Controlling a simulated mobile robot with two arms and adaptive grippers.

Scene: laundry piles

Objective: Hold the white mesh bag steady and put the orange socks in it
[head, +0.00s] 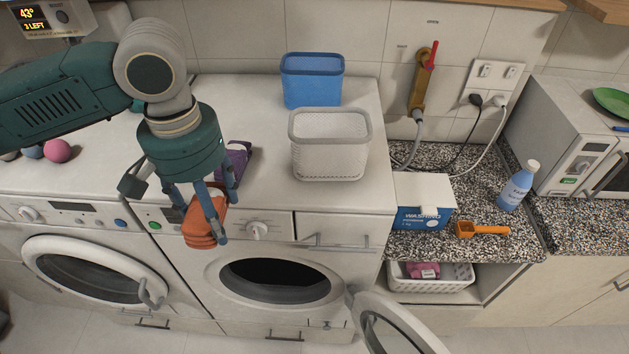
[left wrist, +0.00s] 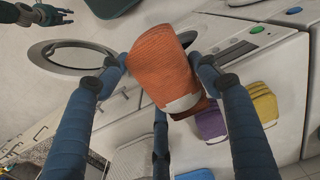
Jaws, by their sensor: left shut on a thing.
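The orange socks (head: 205,224) are a folded bundle in my left gripper (head: 208,226), held in front of the washer's top edge. In the left wrist view the orange socks (left wrist: 163,68) sit between the fingers of the left gripper (left wrist: 160,66), with a paler band at one end. The white mesh bag (head: 330,150) stands upright and open-topped on the right part of the washer top, apart from the socks. My right gripper (left wrist: 58,15) shows small at the upper left of the left wrist view, away from the bag; its opening is unclear. It is outside the head view.
A blue basket (head: 312,82) stands behind the mesh bag. Purple socks (head: 236,160) lie behind the left gripper; yellow socks (left wrist: 262,104) lie beside them in the wrist view. The washer's round door (head: 395,330) hangs open below. A washing box (head: 424,215) stands right.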

